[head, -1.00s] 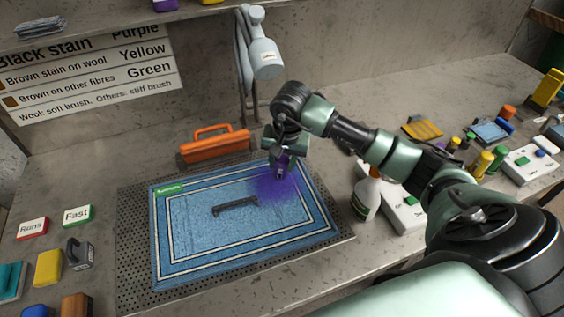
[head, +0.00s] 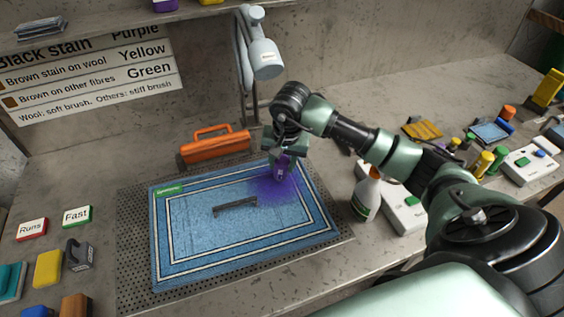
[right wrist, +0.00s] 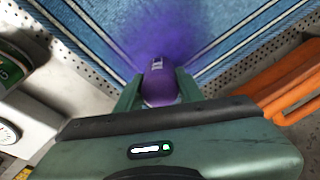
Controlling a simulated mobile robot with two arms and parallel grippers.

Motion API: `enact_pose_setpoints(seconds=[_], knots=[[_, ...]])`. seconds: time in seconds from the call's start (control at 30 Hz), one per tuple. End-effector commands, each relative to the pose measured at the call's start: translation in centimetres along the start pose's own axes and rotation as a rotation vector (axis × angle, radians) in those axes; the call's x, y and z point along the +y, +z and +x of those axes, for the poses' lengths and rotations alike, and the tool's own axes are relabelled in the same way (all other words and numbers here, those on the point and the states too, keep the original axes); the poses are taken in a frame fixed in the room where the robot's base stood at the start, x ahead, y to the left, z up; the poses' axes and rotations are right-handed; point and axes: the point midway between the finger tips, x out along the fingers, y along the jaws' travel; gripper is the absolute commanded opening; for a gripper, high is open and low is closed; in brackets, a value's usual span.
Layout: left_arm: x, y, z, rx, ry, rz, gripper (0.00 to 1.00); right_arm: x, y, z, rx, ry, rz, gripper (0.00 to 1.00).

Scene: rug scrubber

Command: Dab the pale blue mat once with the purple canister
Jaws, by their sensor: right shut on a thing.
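The pale blue mat (head: 190,240) lies flat on a perforated board, with white border lines, a green tag at its far left corner and a dark streak (head: 235,206) near its middle. My right gripper (head: 283,158) is shut on the purple canister (head: 280,172), over the far right part of the mat. The canister also shows between the fingers in the right wrist view (right wrist: 160,82). A purple haze (head: 275,188) lies around its lower end. I cannot tell whether the canister touches the mat. My left gripper is not in view.
An orange-handled tool (head: 215,146) stands behind the mat. A spray bottle (head: 366,195) and a white device (head: 405,211) stand to its right. Red and green signs (head: 76,216) and small blocks lie to its left. A grey lamp-like fixture (head: 263,57) hangs behind.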

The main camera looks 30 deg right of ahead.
Motion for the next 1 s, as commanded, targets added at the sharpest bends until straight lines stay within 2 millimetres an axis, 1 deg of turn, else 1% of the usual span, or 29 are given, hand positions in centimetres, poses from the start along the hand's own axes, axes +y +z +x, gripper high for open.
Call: enact_pose_setpoints(seconds=[0.1,0.7,0.9,1.0], knots=[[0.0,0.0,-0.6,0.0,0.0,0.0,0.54,-0.1,-0.1,-1.0,-0.001,0.002,0.0,0.01],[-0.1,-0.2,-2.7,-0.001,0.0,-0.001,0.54,-0.6,-1.0,-5.3,0.003,-0.002,0.0,0.01],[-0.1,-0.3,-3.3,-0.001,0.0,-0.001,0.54,-0.7,-1.2,-6.5,0.004,-0.002,0.001,0.01],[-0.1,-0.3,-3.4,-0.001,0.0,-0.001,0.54,-0.8,-1.2,-6.8,0.003,-0.002,0.0,0.01]])
